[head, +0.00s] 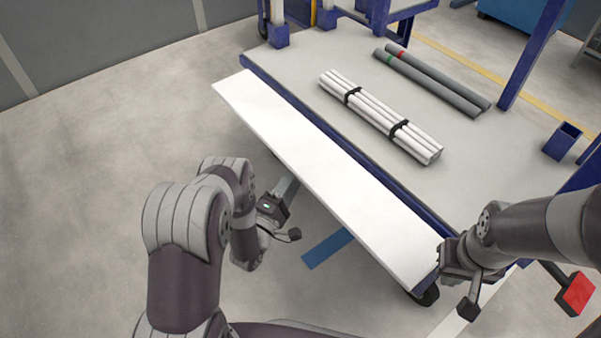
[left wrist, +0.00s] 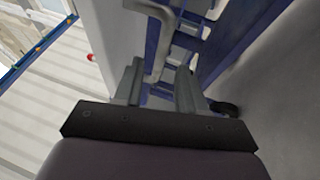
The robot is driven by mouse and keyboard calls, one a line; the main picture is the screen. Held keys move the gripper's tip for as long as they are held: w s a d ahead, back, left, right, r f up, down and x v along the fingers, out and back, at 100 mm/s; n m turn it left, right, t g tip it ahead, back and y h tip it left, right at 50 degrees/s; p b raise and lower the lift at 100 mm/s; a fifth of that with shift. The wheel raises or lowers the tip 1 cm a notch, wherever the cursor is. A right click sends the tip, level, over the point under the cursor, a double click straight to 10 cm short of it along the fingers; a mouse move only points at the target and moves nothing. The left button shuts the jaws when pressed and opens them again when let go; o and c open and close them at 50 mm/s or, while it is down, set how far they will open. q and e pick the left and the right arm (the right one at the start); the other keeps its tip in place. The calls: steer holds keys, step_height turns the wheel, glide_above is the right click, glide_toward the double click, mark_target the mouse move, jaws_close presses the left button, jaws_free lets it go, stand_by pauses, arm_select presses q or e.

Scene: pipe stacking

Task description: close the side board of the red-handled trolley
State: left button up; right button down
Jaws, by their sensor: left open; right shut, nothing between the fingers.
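The trolley has a grey deck (head: 300,50) with blue edges. Its white side board (head: 300,150) hangs outward, tilted, along the deck's near-left edge. The red handle (head: 578,293) is at the lower right. My left gripper (head: 291,184) is at the outer lower edge of the board, near its middle, with its tips partly hidden. In the left wrist view its fingers (left wrist: 160,88) are open, and a bent grey bar (left wrist: 158,40) shows just beyond and between them. My right gripper (head: 452,262) is shut and empty at the board's near right end; its fingertips are largely hidden.
A strapped bundle of white pipes (head: 380,115) and two grey pipes (head: 435,80), one with a red band and one with a green, lie on the deck. Blue posts (head: 530,55) rise from the trolley. The concrete floor (head: 100,170) at left is clear.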

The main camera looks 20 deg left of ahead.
mark_target(308, 158)
arm_select(q)
steer(key=b+x, duration=0.1)
steer(key=x, duration=0.4)
steer(key=shift+w+d+b, duration=0.1)
steer(key=shift+w+b, duration=0.2)
